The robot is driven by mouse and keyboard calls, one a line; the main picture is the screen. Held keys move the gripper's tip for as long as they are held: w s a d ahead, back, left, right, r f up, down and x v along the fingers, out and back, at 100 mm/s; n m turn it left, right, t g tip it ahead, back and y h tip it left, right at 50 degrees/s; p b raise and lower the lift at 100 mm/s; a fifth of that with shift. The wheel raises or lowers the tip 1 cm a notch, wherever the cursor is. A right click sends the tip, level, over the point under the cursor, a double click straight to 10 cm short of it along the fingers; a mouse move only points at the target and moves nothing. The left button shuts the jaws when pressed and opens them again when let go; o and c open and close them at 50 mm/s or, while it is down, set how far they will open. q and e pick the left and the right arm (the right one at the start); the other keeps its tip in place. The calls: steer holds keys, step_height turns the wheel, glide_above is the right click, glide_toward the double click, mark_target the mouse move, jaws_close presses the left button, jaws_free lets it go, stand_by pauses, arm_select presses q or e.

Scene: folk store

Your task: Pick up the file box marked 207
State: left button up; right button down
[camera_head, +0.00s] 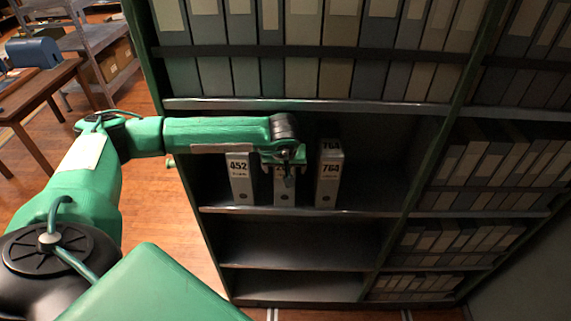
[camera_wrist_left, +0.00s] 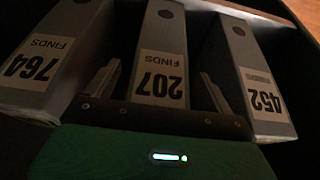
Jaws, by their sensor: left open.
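Three pale grey file boxes stand upright on one shelf in the head view. The box marked 452 (camera_head: 240,178) is on the left and the box marked 764 (camera_head: 328,178) is on the right. The file box marked 207 (camera_head: 284,193) is between them, its upper part hidden behind my left gripper (camera_head: 284,172). In the left wrist view the picture is upside down, and the 207 box (camera_wrist_left: 162,60) is in the middle. The open fingers of my left gripper (camera_wrist_left: 158,90) are on either side of its lower label area, with nothing held. I cannot tell whether they touch it. My right gripper is not in view.
The shelf (camera_head: 300,210) has a metal front lip, and there is another shelf board (camera_head: 300,103) above the boxes. Upper shelves and the right-hand bay are packed with other file boxes (camera_head: 480,160). The shelves below are empty. A wooden table (camera_head: 40,90) stands at the far left.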

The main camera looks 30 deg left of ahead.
arm_select(q)
steer(key=shift+w+f, duration=0.15)
steer(key=shift+f, duration=0.2)
jaws_close()
steer(key=shift+w+a+r, duration=0.1)
stand_by(0.3)
